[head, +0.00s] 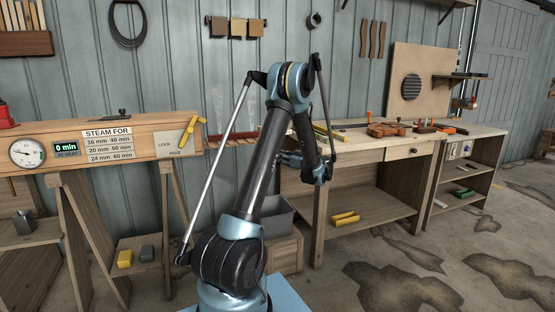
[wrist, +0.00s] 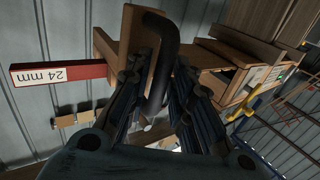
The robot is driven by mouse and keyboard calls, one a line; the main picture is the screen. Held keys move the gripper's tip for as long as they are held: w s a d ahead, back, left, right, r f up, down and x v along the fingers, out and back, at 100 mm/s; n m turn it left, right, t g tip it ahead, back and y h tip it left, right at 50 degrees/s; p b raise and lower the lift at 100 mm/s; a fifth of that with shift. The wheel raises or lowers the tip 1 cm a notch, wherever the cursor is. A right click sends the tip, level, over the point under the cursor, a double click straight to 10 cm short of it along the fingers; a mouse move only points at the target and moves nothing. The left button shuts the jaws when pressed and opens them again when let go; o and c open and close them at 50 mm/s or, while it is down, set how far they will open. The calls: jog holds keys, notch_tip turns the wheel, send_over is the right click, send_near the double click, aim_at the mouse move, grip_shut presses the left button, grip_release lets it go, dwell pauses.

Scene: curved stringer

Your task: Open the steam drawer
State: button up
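The steam box (head: 110,140) is a long wooden box at the left, with a gauge, a display and a steaming-time sign. Its end, beside a yellow lever (head: 188,130), also shows in the wrist view (wrist: 222,88), with a dark gap in it. In the wrist view a thick black bent handle (wrist: 162,60) stands against a wooden panel (wrist: 105,42). My gripper (wrist: 163,75) has its fingers close on both sides of this handle and looks shut on it. In the head view my gripper (head: 288,159) is partly hidden by my arm, right of the box.
A red strip marked 24 mm (wrist: 60,72) lies beside the panel; its support is unclear. A workbench (head: 375,150) with tools stands at the right. A grey bin (head: 276,214) sits behind my arm. The floor at front right is clear.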

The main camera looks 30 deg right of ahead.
jog(key=v, duration=1.2)
jog(key=shift+d, duration=0.1)
